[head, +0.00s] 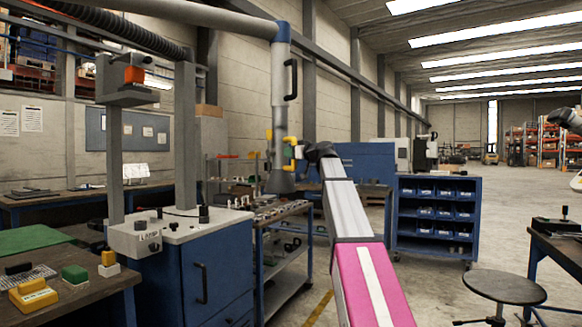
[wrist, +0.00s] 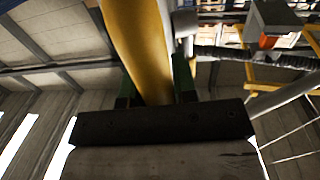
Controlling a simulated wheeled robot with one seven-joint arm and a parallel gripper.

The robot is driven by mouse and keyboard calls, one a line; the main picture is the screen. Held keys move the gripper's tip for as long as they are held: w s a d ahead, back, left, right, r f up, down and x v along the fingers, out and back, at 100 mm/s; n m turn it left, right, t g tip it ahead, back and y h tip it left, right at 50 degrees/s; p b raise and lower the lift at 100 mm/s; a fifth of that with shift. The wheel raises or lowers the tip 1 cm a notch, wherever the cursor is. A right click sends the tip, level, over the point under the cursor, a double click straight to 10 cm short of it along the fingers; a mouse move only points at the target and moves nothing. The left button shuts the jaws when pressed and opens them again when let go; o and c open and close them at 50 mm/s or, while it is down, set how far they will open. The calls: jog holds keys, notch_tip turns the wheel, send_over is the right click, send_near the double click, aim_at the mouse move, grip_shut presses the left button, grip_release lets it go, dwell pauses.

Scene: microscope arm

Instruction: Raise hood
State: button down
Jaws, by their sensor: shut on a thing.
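The hood (head: 281,184) is a grey flared nozzle at the low end of a vertical grey extraction tube (head: 279,90) with a blue joint at its top. A yellow handle (head: 290,141) sits on the tube's right side just above the hood. My gripper (head: 299,153) reaches it from the right at the end of my arm. In the wrist view a large yellow bar (wrist: 142,50) runs between the dark fingers of my gripper (wrist: 158,88), which are shut on it. The fingertips are partly hidden by the bar and the gripper body.
A blue cabinet (head: 215,267) with a lamp-test stand is left of the hood. A tool trolley (head: 287,262) stands below and behind the hood. A blue bin shelf (head: 436,216) and a round stool (head: 504,287) are at the right. Open floor lies between them.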

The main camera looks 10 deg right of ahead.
send_near(282, 132)
jog(key=x, duration=0.5)
jog(key=shift+d, duration=0.1)
jog(key=c, duration=0.9)
grip_release()
jog(key=shift+r, duration=0.1)
jog(key=shift+s, duration=0.1)
jog(key=shift+s+d, duration=0.1)
jog(key=shift+s, duration=0.05)
jog(key=v, duration=1)
jog(key=shift+s+d, duration=0.1)
